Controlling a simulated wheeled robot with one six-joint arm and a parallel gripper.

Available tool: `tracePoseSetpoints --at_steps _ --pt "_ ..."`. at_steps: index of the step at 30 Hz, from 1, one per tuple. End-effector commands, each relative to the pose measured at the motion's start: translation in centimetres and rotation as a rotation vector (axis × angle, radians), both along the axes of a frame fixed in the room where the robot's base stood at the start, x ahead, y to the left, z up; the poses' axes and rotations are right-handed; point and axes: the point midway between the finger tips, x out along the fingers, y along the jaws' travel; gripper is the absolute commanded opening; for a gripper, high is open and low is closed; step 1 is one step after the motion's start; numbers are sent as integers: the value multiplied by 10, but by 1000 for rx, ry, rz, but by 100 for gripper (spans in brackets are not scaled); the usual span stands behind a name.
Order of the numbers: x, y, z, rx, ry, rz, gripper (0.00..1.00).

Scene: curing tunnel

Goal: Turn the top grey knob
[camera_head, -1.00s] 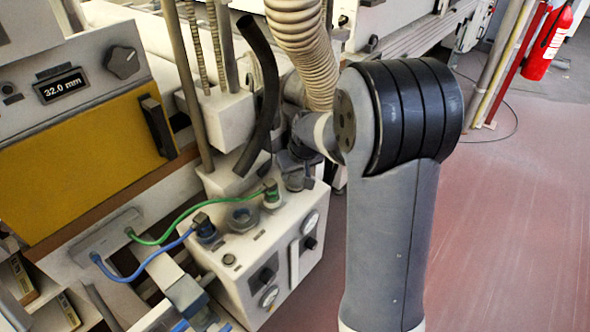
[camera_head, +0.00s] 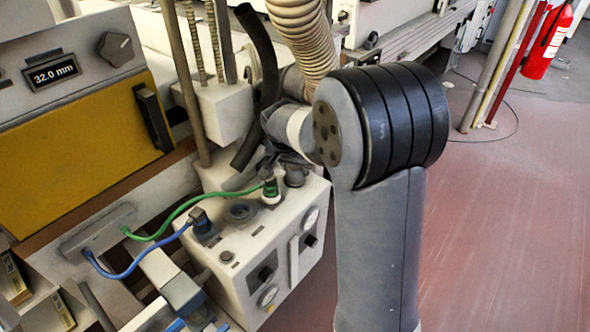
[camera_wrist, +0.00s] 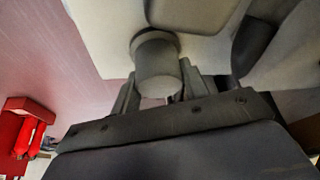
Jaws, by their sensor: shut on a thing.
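A grey round knob (camera_wrist: 157,68) on a pale surface stands between the two fingers of my gripper (camera_wrist: 160,82) in the wrist view. The fingers are shut on its sides. In the head view a grey knob (camera_head: 295,177) shows at the back right of the top of the white control box (camera_head: 232,268). My gripper's wrist is just above and behind it, partly hidden by my arm, so the fingertips are not clear there.
A green connector (camera_head: 270,188) and a blue connector (camera_head: 203,226) with hoses sit beside the knob. A black hose (camera_head: 268,75) and a ribbed beige hose (camera_head: 305,40) hang close to my arm. Open red floor (camera_head: 500,230) lies right.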

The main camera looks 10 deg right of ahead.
Motion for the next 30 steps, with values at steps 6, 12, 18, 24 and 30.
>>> tracePoseSetpoints --at_steps 6,12,18,24,30 --pt "0 0 0 1 -1 -53 20" --pt "0 0 0 1 0 -68 20" --pt "0 0 0 2 1 -68 20" --pt "0 0 0 2 1 -67 52" --pt "0 0 0 2 1 -67 64"
